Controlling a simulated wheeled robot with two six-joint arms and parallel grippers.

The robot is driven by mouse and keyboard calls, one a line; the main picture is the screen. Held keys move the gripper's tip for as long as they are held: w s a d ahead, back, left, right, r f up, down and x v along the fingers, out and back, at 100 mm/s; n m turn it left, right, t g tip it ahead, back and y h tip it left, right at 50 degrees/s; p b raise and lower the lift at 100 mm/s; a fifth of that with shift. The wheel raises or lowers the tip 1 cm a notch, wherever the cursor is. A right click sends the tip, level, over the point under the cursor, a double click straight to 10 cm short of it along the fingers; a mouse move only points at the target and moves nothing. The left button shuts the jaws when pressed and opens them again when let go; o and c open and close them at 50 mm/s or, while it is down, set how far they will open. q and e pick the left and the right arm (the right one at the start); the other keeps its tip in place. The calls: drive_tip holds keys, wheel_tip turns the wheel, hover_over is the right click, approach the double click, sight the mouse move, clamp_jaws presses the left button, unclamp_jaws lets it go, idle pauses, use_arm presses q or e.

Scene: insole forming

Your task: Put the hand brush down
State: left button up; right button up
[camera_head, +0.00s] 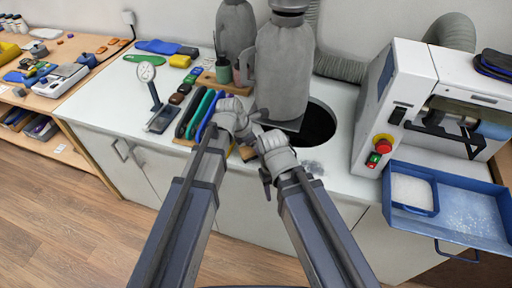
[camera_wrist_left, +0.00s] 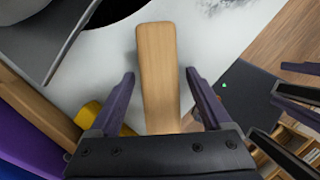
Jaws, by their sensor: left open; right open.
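In the left wrist view the hand brush shows as a flat, light wooden handle (camera_wrist_left: 157,60) over the white worktop. It runs between the two spread fingers of my left gripper (camera_wrist_left: 160,78), with a gap on each side. The brush's lower end is hidden behind the gripper body, and no bristles show. In the head view a small wooden bit (camera_head: 247,153), probably the brush, shows below the grippers. My left gripper (camera_head: 250,127) is there at the front of the worktop. My right gripper (camera_head: 262,138) is open close beside it; its fingertips are hard to make out.
A round dark opening (camera_head: 318,125) in the worktop lies right of the grippers, beside a grey machine (camera_head: 285,70). Coloured tools (camera_head: 195,112) and a dial gauge (camera_head: 150,85) stand left. A blue tray (camera_head: 455,240) and a white machine (camera_head: 410,85) are at right.

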use_arm(q)
drive_tip(key=shift+r, duration=0.15)
drive_tip(key=shift+a+r+p, duration=0.1)
drive_tip(key=shift+r+p, duration=0.35)
drive_tip(key=shift+p, duration=0.15)
drive_tip(key=p+v, duration=1)
drive_tip(key=v, duration=0.1)
drive_tip(key=shift+s, duration=0.1)
